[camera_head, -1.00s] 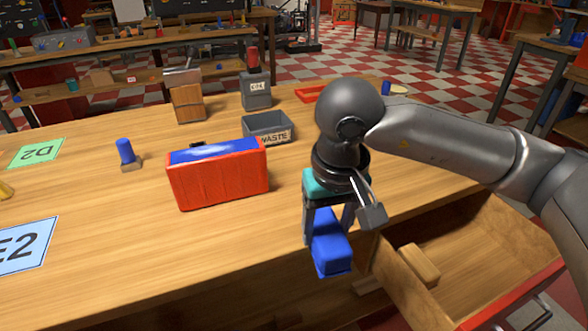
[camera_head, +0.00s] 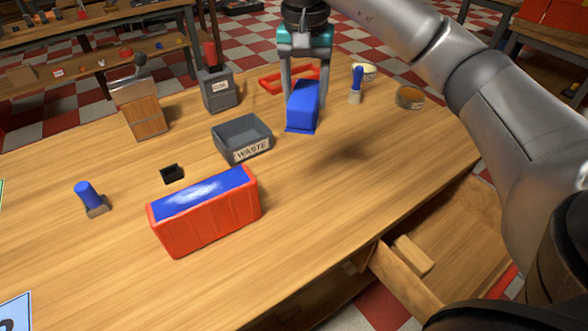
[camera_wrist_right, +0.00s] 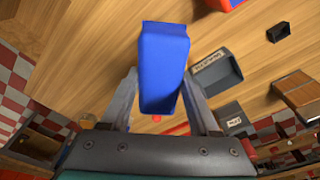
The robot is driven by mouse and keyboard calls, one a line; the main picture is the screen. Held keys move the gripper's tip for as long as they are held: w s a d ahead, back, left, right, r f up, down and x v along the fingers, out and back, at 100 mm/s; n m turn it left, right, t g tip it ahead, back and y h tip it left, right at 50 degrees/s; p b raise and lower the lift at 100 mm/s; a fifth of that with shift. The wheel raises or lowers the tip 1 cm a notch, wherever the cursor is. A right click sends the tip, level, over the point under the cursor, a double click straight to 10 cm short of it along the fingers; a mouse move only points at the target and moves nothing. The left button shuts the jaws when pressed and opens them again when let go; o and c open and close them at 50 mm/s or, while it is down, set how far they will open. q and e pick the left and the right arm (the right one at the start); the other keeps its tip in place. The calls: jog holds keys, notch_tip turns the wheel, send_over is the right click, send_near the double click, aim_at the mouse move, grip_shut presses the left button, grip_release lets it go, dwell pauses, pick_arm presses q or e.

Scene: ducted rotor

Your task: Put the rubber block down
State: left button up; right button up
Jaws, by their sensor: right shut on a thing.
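The rubber block (camera_head: 302,108) is a blue block between the fingers of my right gripper (camera_head: 305,92). The gripper points down and is shut on it. The block hangs above the wooden table (camera_head: 330,215), with a dark shadow on the bare wood below and to the right. In the right wrist view the block (camera_wrist_right: 163,65) sits between both fingers of the gripper (camera_wrist_right: 163,92), its far end sticking out past them over the wood. My left gripper is not in view.
A grey WASTE bin (camera_head: 242,138) stands left of the block. A red box with a blue top (camera_head: 205,215) is nearer. A red tray (camera_head: 290,79), a blue-handled brush (camera_head: 356,84) and a round dish (camera_head: 410,97) are at the back. An open drawer (camera_head: 440,245) is front right. The table's right middle is clear.

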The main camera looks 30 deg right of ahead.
notch_tip(320, 180, down, 15)
jog(key=b, duration=0.4)
jog(key=shift+s, duration=0.15)
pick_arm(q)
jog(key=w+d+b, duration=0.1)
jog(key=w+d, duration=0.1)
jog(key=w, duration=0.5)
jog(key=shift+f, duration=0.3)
pick_arm(e)
jog(key=shift+f, duration=2.4)
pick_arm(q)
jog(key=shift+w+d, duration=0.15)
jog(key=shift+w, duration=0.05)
pick_arm(e)
jog(key=shift+f, duration=0.1)
jog(key=o, duration=1.2)
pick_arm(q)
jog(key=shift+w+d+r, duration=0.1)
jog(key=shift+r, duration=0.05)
